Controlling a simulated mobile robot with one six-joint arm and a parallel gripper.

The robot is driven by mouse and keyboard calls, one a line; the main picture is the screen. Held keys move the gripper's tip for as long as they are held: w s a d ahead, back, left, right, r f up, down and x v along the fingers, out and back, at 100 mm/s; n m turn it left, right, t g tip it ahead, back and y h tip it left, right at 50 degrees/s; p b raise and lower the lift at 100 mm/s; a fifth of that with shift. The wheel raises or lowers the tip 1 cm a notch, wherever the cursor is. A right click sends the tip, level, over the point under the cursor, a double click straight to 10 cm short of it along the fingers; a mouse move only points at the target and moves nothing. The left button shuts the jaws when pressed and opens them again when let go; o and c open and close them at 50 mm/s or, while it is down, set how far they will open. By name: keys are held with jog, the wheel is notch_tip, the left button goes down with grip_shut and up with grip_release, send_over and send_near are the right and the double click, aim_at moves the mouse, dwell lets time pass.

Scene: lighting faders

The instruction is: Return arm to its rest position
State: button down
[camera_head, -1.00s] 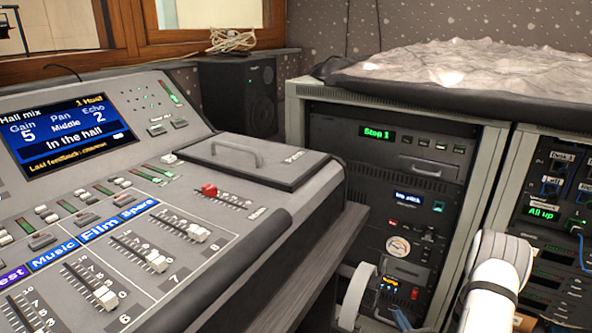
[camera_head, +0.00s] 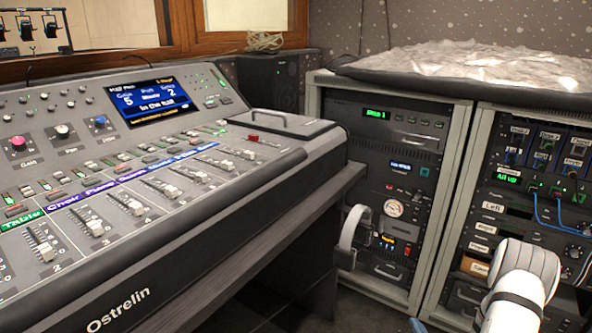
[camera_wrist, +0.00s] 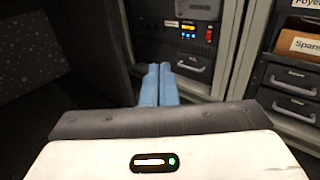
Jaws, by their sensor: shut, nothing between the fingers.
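My gripper (camera_wrist: 159,82) shows in the wrist view as two blue fingers pressed together, with nothing between them. It points toward the lower part of the equipment rack (camera_wrist: 183,55), apart from it. In the head view my white arm is at the lower right, and only a bit of blue shows at the bottom edge. The mixing console (camera_head: 180,270) with its faders and lit screen (camera_head: 153,100) stands at the left, clear of my arm.
Two racks stand at the right: one with a meter (camera_head: 393,208), the other with blue patch cables (camera_head: 545,215). Headphones (camera_head: 352,228) hang by the console's end. A grey crumpled cover (camera_head: 460,68) lies on top. Dark floor shows between console and racks.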

jog(key=a+r+n+g+y+p, duration=0.2)
jog(key=a+r+n+y+p, duration=0.4)
jog(key=r, duration=0.5)
jog(key=a+r+n+g+y+p, duration=0.3)
jog(key=a+r+n+y, duration=0.15)
jog(key=a+r, duration=0.5)
jog(key=s+a+r+n+g+y+p, duration=0.1)
jog(key=s+a+r+n+g+p, duration=0.35)
jog(key=r, duration=0.35)
jog(key=s+a+r+n+g+y+p, duration=0.1)
jog(key=s+a+r+n+g+p, duration=0.3)
jog(key=r, duration=0.5)
jog(key=s+a+r+n+g+h+p, duration=0.2)
jog(key=s+r+n+g+h+p, duration=0.45)
jog(key=s+r+n+p, duration=0.3)
jog(key=s+d+r+n+t+h+p, duration=0.2)
jog(key=d+r+n+h+p, duration=0.1)
jog(key=r, duration=0.4)
jog(key=s+d+r+n+t+h+p, duration=0.3)
jog(key=d+r+h, duration=0.1)
jog(key=r, duration=0.4)
jog(key=shift+h+p, duration=0.35)
jog(key=shift+h, duration=0.05)
